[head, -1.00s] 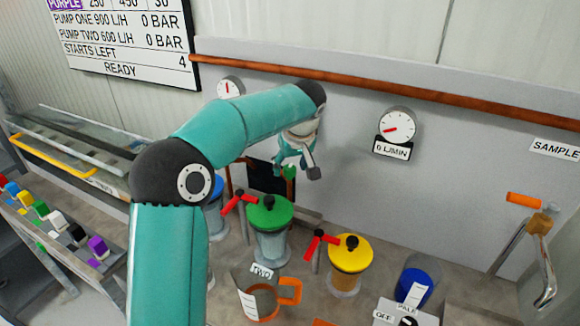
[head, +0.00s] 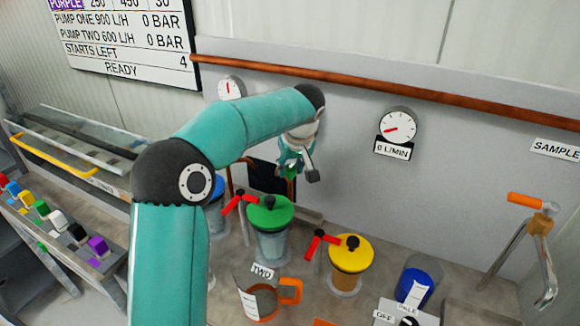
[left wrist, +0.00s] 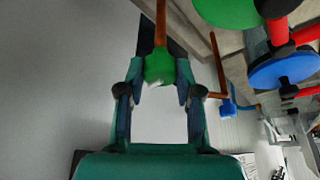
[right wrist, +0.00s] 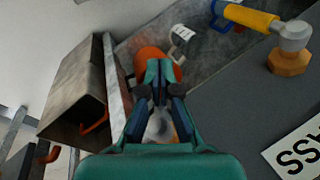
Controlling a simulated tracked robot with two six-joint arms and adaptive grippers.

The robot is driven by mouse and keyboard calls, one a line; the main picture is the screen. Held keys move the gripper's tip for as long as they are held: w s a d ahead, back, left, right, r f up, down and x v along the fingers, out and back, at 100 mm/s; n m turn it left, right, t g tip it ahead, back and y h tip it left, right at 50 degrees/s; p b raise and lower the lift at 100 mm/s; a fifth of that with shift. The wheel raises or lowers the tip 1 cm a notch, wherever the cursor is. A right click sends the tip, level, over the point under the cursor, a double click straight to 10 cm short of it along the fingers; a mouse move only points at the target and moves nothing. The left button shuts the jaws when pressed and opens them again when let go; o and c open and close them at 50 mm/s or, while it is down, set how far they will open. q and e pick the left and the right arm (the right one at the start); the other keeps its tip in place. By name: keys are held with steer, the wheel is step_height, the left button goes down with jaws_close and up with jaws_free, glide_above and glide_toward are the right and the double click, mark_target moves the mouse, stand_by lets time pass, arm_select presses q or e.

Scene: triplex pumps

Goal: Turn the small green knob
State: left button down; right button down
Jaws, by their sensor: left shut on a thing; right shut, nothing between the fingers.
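The small green knob (left wrist: 160,66) sits on a copper pipe in the left wrist view. My left gripper (left wrist: 158,82) is shut on it, with one finger on each side. In the head view my left gripper (head: 298,168) is by the back wall above the green-lidded pot, and the knob (head: 291,172) is mostly hidden behind the fingers. My right gripper (right wrist: 158,85) is shut and empty in the right wrist view. It is out of sight in the head view.
A green-lidded pot (head: 270,215) and a yellow-lidded pot (head: 350,254) with red handles stand below my left gripper. A jug (head: 262,302) marked TWO stands in front. A flow gauge (head: 397,124) hangs on the wall. An orange-handled tap (head: 527,201) is at right.

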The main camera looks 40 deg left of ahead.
arm_select(q)
steer(key=shift+m, duration=0.3)
steer(key=m+t, duration=0.1)
steer(key=m, duration=0.1)
steer(key=shift+s+m+h, duration=0.1)
steer(key=shift+m+h, duration=0.2)
steer(key=shift+m, duration=0.1)
steer(key=m, duration=0.2)
steer(key=shift+a+r+m+t+h, duration=0.1)
steer(key=shift+a+m+t+h, duration=0.05)
steer(key=shift+m+t+h, duration=0.2)
steer(key=m+h+p, duration=0.1)
steer(key=m, duration=0.1)
steer(key=m+t+h+p, duration=0.1)
steer(key=m, duration=0.2)
steer(key=shift+a, duration=0.1)
steer(key=m+h+p, duration=0.1)
steer(key=m, duration=0.1)
steer(key=m+h+p, duration=0.1)
steer(key=m, duration=0.2)
steer(key=shift+a+m+g, duration=0.1)
steer(key=shift+m+g, duration=0.15)
steer(key=c, duration=0.8)
jaws_free()
